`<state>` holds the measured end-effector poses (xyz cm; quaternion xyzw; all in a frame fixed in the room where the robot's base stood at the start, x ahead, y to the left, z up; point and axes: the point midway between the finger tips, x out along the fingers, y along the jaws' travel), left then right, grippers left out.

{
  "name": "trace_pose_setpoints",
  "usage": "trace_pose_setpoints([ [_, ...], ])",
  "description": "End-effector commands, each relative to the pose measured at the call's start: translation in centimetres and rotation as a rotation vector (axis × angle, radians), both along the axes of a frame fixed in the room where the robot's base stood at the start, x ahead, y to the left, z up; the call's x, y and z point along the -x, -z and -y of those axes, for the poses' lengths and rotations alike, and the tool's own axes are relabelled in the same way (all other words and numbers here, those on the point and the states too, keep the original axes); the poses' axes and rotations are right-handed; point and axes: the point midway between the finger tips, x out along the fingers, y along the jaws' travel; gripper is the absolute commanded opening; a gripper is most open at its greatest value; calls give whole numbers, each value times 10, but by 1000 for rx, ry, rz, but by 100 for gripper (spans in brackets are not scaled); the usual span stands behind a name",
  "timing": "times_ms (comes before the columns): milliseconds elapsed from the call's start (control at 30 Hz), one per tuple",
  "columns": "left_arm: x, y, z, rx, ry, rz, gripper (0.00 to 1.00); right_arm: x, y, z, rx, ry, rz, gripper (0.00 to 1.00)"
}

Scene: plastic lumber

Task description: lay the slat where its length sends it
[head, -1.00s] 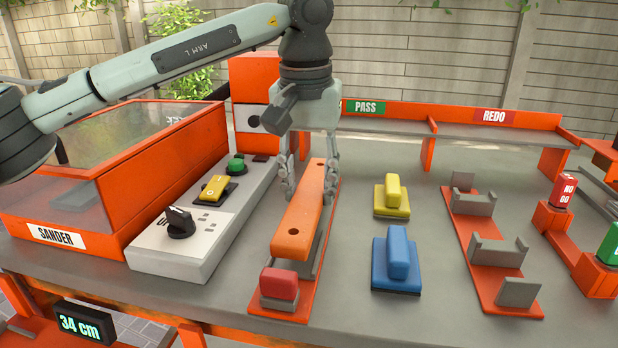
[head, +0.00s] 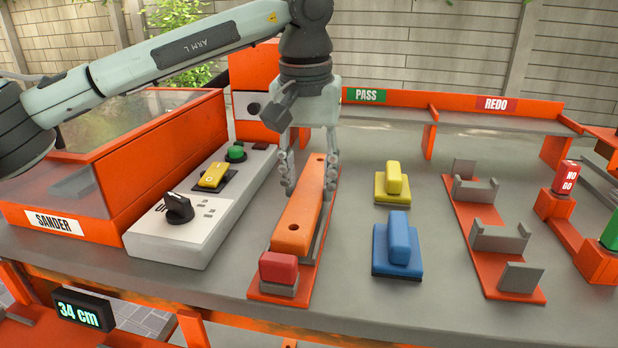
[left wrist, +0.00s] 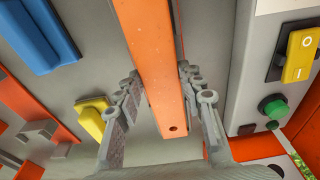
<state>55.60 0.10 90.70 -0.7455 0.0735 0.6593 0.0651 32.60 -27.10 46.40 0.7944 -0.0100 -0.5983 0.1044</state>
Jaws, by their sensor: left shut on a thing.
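The orange slat (head: 297,222) has a hole near each end. It lies lengthwise over the narrow orange fixture (head: 312,262) with grey supports, its near end just behind the red block (head: 278,268). I cannot tell whether it touches the supports. My left gripper (head: 309,188) points down with its fingers on both sides of the slat, shut on it. The left wrist view shows the slat (left wrist: 152,65) between the fingers (left wrist: 162,105). The display (head: 84,310) reads 34 cm. PASS (head: 367,95) and REDO (head: 495,104) mark two shelf bays at the back. My right gripper is out of view.
The sander (head: 150,165) and its control box (head: 165,248) stand left. A yellow block (head: 393,184) and blue block (head: 398,250) stand right of the fixture. Beyond them are an empty orange rack (head: 480,225) and a NO GO gauge (head: 564,185). Bare bench lies between.

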Motion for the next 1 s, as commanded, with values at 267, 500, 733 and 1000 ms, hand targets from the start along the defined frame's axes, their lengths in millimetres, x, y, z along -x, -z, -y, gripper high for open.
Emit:
trace_pose_setpoints([
  [267,0,6,0,0,0,1,2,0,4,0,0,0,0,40],
  [500,0,9,0,1,0,1,40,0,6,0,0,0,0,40],
  [733,0,9,0,0,0,1,62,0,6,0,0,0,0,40],
  [1000,0,8,0,0,0,0,62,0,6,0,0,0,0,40],
])
